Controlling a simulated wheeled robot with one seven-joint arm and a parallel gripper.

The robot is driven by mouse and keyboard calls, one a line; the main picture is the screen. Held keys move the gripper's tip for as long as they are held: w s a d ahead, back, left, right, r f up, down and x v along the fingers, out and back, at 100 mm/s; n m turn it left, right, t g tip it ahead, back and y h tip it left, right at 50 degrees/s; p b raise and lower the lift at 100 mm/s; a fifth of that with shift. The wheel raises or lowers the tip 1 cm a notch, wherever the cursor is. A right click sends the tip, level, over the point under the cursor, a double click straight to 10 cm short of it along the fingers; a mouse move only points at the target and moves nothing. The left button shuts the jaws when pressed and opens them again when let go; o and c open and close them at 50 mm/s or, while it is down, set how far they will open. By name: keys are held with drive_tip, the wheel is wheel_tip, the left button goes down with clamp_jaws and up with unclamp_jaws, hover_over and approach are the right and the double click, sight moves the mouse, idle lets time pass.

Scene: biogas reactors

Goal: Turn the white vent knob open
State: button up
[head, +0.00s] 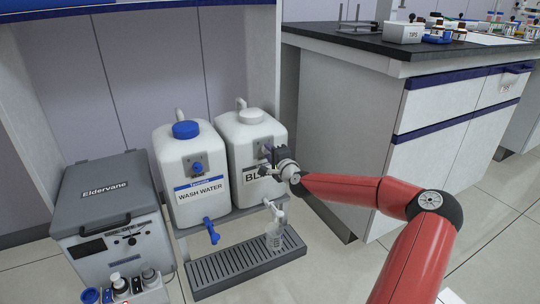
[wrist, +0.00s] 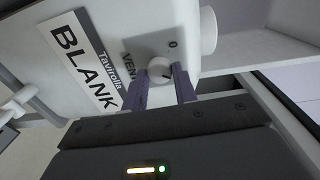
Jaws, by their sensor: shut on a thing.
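The white vent knob (wrist: 160,68) is on the front of the white container labelled BLANK (head: 240,135). It is round with a dark pointer line, beside the printed word VENT and a "0" mark. My gripper (wrist: 163,78) is shut on the knob, one purple-grey finger on each side. In the head view, my gripper (head: 268,156) is at the upper front of the container and hides the knob and part of the BLANK label. I cannot tell from the pointer how far the knob is turned.
A WASH WATER container (head: 196,178) with a blue knob and blue tap stands to the left. Below the BLANK container are a white tap (head: 273,208) and a clear vessel (head: 274,237) on a drip tray (head: 235,268). A grey Eldervane box (head: 105,190) and a bench (head: 350,120) flank them.

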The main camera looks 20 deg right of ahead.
drive_tip(key=shift+m, duration=1.1)
drive_tip(key=o, duration=1)
drive_tip(key=s, duration=0.7)
drive_tip(key=shift+s+d+r, duration=0.15)
drive_tip(key=shift+s+d, duration=0.05)
drive_tip(key=shift+s, duration=0.2)
